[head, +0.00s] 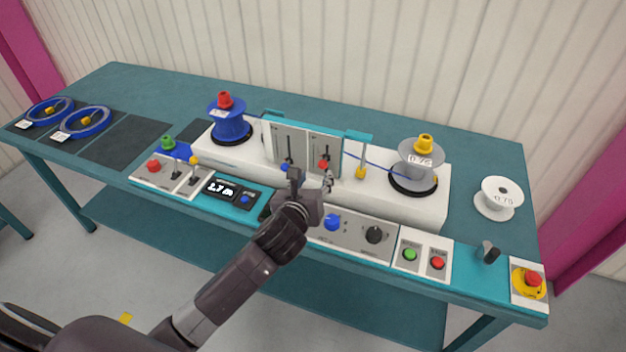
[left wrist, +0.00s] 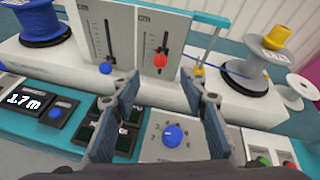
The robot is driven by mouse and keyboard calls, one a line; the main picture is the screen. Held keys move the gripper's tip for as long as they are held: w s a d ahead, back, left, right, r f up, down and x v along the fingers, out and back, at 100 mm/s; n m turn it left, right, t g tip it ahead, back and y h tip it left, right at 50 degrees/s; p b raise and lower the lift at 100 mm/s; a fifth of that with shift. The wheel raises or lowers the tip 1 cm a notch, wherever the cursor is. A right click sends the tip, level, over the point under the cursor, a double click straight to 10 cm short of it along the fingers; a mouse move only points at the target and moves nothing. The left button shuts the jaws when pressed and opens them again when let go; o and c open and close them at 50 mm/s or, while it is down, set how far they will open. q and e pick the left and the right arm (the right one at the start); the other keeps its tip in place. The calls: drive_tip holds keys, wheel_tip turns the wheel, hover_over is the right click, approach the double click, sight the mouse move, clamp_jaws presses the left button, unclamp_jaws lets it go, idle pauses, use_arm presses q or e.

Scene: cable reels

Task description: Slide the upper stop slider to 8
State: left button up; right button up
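An upright panel (head: 300,145) carries two vertical slots with scales. The left slot has a blue slider knob (head: 285,168), near its low end. The right slot has a red slider knob (head: 323,165), also low. The wrist view shows the blue knob (left wrist: 105,68) and the red knob (left wrist: 160,61) clearly. The labels are too small to read, so I cannot tell which is the upper stop. My left gripper (head: 311,178) is open and empty, in front of the panel. In the left wrist view its fingers (left wrist: 162,95) stand apart below the red knob, not touching it.
Below the fingers is a blue rotary dial (left wrist: 172,135). A blue reel (head: 230,125) stands left of the panel and a grey reel (head: 420,160) right, with blue cable between them. A yellow-tipped post (head: 361,172) stands beside the panel. Levers (head: 176,174) and a display (head: 221,187) lie left.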

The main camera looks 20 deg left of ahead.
sight(322, 167)
use_arm(q)
drive_tip(key=x, duration=0.6)
drive_tip(key=shift+w+f+p, duration=0.15)
drive_tip(key=shift+w+p, duration=0.1)
drive_tip(key=shift+p, duration=0.1)
drive_tip(key=shift+w+f, duration=0.2)
drive_tip(key=shift+w, duration=0.25)
use_arm(e)
drive_tip(key=shift+s+a+r, duration=0.1)
drive_tip(key=shift+a+r, duration=0.25)
use_arm(q)
drive_tip(key=shift+c, duration=0.7)
use_arm(e)
drive_tip(key=shift+d, duration=0.15)
use_arm(q)
clamp_jaws()
drive_tip(key=c, duration=0.6)
unclamp_jaws()
clamp_jaws()
drive_tip(key=shift+r, duration=0.1)
use_arm(e)
drive_tip(key=shift+r, duration=0.15)
